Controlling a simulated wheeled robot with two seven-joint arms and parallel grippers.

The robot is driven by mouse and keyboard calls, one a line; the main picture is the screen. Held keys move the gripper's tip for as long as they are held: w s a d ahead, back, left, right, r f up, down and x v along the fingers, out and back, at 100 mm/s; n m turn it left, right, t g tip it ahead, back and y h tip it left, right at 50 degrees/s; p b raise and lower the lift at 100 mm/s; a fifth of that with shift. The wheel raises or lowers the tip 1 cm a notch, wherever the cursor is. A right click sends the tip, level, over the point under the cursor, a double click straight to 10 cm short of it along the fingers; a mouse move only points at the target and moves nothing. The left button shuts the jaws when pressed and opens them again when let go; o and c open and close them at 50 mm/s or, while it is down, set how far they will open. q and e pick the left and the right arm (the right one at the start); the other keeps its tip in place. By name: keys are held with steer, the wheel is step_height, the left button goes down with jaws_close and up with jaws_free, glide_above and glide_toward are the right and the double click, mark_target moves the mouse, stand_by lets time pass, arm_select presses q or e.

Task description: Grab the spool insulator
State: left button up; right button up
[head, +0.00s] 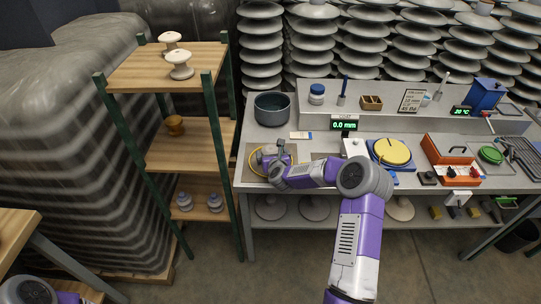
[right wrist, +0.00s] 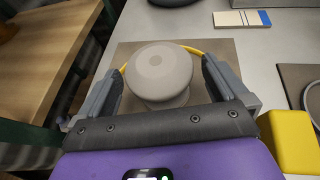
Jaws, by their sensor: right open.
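A grey, round-topped spool insulator (right wrist: 160,73) stands upright on a brown mat (right wrist: 218,50) in the right wrist view. A yellow ring or cable (right wrist: 192,50) curves behind it. My right gripper (right wrist: 162,82) is open, with one finger on each side of the insulator; gaps show between the fingers and its head. The insulator's lower part is partly hidden by the gripper body. In the head view, my right gripper (head: 275,157) is over the mat at the bench's left end and hides much of the insulator. My left gripper is out of view.
A dark pot (head: 272,108) stands behind the mat. A display (head: 344,125) and yellow disc (head: 391,152) are farther right. A shelf rack (head: 150,68) left of the bench holds white, brown and grey insulators. A yellow block (right wrist: 290,140) is close right of my gripper.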

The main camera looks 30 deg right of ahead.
mark_target(270, 150)
steer(key=shift+x, duration=1.9)
steer(key=shift+r, duration=0.1)
steer(key=c, duration=1.2)
steer(key=shift+r, duration=0.1)
